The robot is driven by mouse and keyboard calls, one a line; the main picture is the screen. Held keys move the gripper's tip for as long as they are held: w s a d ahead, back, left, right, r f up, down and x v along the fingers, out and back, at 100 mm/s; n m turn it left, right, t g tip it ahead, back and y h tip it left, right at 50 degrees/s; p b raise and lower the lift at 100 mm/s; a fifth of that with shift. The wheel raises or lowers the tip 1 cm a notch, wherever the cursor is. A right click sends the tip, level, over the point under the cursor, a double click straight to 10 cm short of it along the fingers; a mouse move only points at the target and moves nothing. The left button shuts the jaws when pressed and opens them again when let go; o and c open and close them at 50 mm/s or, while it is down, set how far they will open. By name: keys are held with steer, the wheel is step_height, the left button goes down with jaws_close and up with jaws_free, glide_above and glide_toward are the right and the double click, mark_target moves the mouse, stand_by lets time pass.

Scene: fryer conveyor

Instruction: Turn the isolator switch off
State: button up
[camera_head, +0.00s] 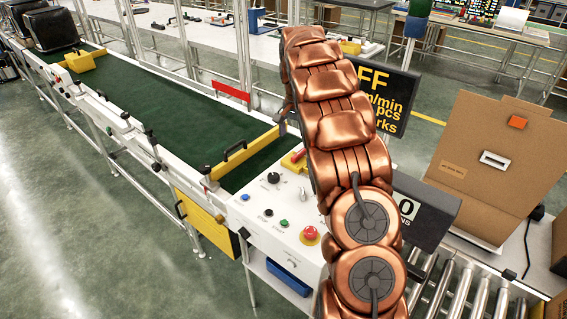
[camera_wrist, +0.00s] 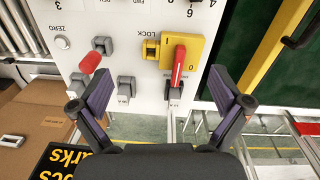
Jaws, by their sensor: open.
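The isolator switch is a red handle (camera_wrist: 178,66) on a yellow plate (camera_wrist: 196,48) on the white control panel, seen in the wrist view. The handle lies lengthwise, its white-marked end pointing toward my gripper. A small "0" mark is beside that end. In the head view the red and yellow switch (camera_head: 294,159) shows just left of my arm, partly covered by it. My gripper (camera_wrist: 160,104) is open and empty, its two dark fingers spread either side of the switch's lower end, apart from the handle. In the head view my arm hides the gripper.
A grey-based lever with a red knob (camera_wrist: 91,62) and a yellow lock block (camera_wrist: 151,49) stand near the switch. The panel also has a red emergency button (camera_head: 310,234). The green conveyor belt (camera_head: 150,90) with yellow rails runs left. A cardboard box (camera_head: 490,160) stands right.

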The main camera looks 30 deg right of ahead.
steer(key=s+a+r+n, duration=0.2)
steer(key=s+a, duration=0.5)
steer(key=s+a+r+n, duration=0.2)
steer(key=s+a+r, duration=0.1)
steer(key=s+a, duration=0.3)
steer(key=shift+s+a+r+g+b, duration=0.35)
steer(key=shift+s+a+g+b, duration=0.1)
steer(key=shift+s, duration=0.15)
stand_by(0.4)
